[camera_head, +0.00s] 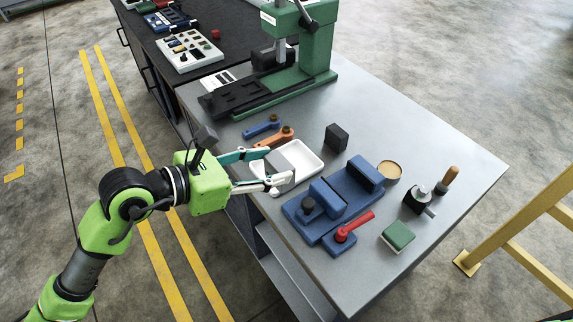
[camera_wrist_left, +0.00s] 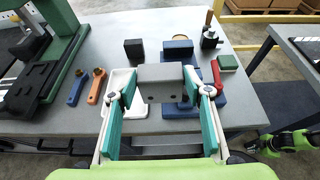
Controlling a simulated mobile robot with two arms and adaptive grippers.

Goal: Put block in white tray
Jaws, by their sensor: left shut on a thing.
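My left gripper (camera_head: 282,168) comes in from the left and is shut on a grey block (camera_head: 297,156). The block (camera_wrist_left: 160,82) sits between the two teal-lined fingers in the wrist view, with small dark holes in its near face. The white tray (camera_head: 316,168) lies on the grey table behind and partly below the block in the head view, and the gripper hides part of it. In the wrist view the tray (camera_wrist_left: 121,80) shows left of the block, partly hidden by a finger. I cannot tell whether the block touches the tray.
A blue vise (camera_head: 333,198) with a red handle (camera_head: 352,226) stands right of the tray. A black block (camera_head: 336,137) stands behind. Blue and orange wrenches (camera_head: 274,138) lie at the left near a green press (camera_head: 310,60). A green-topped block (camera_head: 398,236) lies near the right.

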